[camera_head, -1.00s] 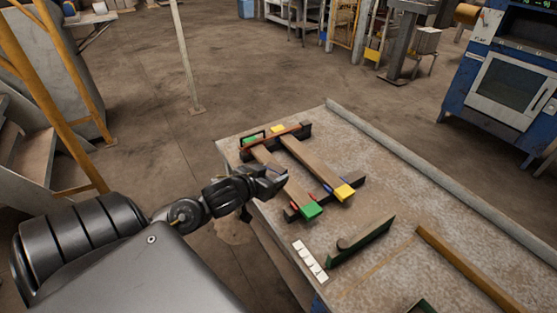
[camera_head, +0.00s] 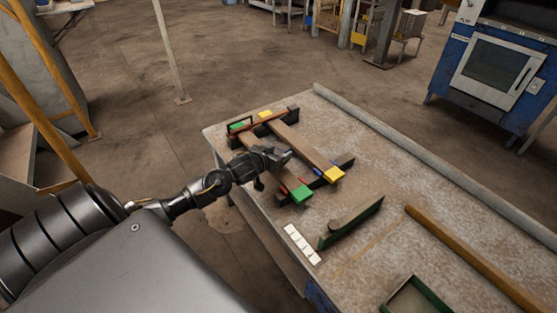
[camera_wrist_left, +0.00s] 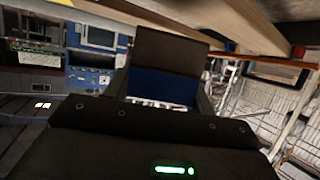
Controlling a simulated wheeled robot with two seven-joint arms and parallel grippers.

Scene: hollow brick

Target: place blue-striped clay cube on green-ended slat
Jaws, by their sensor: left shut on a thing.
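My left gripper (camera_head: 279,155) is over the two slats in the head view, shut on the blue-striped clay cube. In the left wrist view the cube (camera_wrist_left: 168,62) is between the fingers, brown above with a blue band below. In the head view the cube is small and mostly hidden by the fingers. The green-ended slat (camera_head: 301,193) lies across two dark supports, its green end toward the table front. My gripper and forearm hide its middle part. I cannot tell the gap between cube and slat. My right gripper is not in view.
The yellow-ended slat (camera_head: 333,174) lies beside it to the right. A white segmented strip (camera_head: 301,244), a dark green-edged holder (camera_head: 351,222) and a green-rimmed tray (camera_head: 417,299) are nearer the front. A wooden bar (camera_head: 470,257) lies at right. Bare tabletop (camera_head: 385,165) is clear.

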